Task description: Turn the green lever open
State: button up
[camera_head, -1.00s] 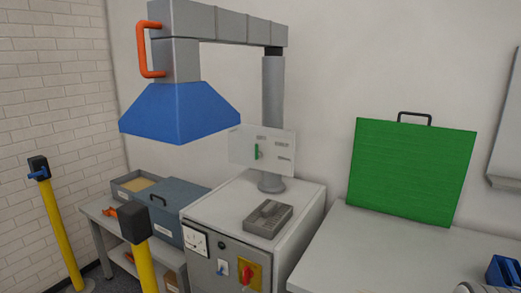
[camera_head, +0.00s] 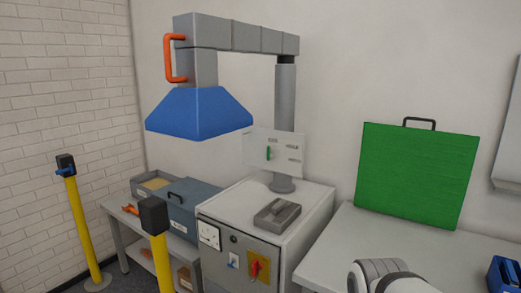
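A small upright green bar (camera_head: 268,153), which may be the green lever or only a mark on a display, shows on the pale panel (camera_head: 289,142) above the grey cabinet (camera_head: 305,208). It is too small to tell which. No other green lever shows clearly. The cabinet front carries a red handle (camera_head: 257,268) on a yellow plate, a dial (camera_head: 208,236) and a small switch (camera_head: 233,260). A white and grey part of my arm (camera_head: 385,274) shows at the bottom edge, well to the right of the cabinet. My gripper itself is not in view.
A blue hood (camera_head: 199,113) with an orange handle (camera_head: 168,59) hangs over the left side. Yellow posts (camera_head: 163,262) stand before the cabinet and the low table (camera_head: 119,222). A green board (camera_head: 417,175) stands on the right bench (camera_head: 335,250), whose middle top is clear.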

aim_at(269, 156)
jog(key=z, duration=0.05)
jog(key=i, duration=1)
jog(key=u, duration=0.05)
